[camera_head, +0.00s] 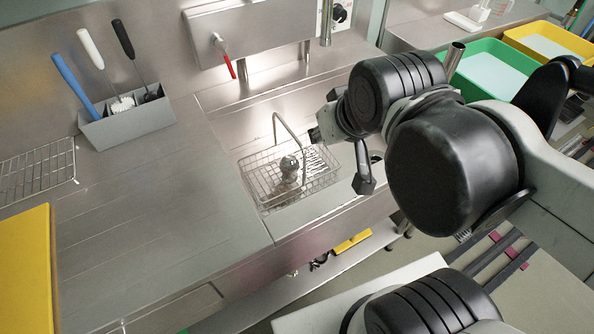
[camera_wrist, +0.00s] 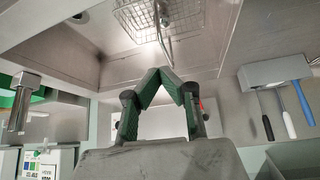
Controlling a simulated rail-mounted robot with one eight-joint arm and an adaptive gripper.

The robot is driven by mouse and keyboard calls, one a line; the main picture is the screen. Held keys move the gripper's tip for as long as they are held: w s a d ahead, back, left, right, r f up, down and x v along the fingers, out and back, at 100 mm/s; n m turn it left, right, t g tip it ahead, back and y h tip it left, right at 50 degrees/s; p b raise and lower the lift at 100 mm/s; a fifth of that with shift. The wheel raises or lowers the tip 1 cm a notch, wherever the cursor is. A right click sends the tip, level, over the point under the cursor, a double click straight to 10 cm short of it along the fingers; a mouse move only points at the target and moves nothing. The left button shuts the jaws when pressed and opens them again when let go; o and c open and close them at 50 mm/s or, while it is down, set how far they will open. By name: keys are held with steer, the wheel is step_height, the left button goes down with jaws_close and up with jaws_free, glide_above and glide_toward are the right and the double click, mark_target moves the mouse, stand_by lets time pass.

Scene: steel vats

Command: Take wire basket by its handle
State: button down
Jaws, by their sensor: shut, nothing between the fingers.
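The wire basket (camera_head: 265,196) stands in the steel basin, with a metal object and some small items inside. Its thin handle (camera_head: 277,125) rises above it as an arch. The basket (camera_wrist: 124,19) is cut off by the top edge of the wrist view, with its handle (camera_wrist: 162,38) hanging into view above the fingertips. My gripper (camera_wrist: 167,72) is shut and empty, its green-padded fingertips together. They appear apart from the handle in the wrist view. In the head view my gripper (camera_head: 315,136) is mostly hidden by the wrist, close to the right of the handle.
A grey holder (camera_head: 128,125) with a blue-handled tool and brushes stands at the left. A wire rack (camera_head: 38,172) and a yellow board (camera_head: 28,268) lie farther left. A red-handled tap (camera_head: 228,66) hangs behind the basin. Green (camera_head: 521,61) and yellow (camera_head: 567,40) trays stand at the right.

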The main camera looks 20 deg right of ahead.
stand_by(0.4)
steer(key=c, duration=1.8)
jaws_free()
steer(key=shift+o, duration=0.2)
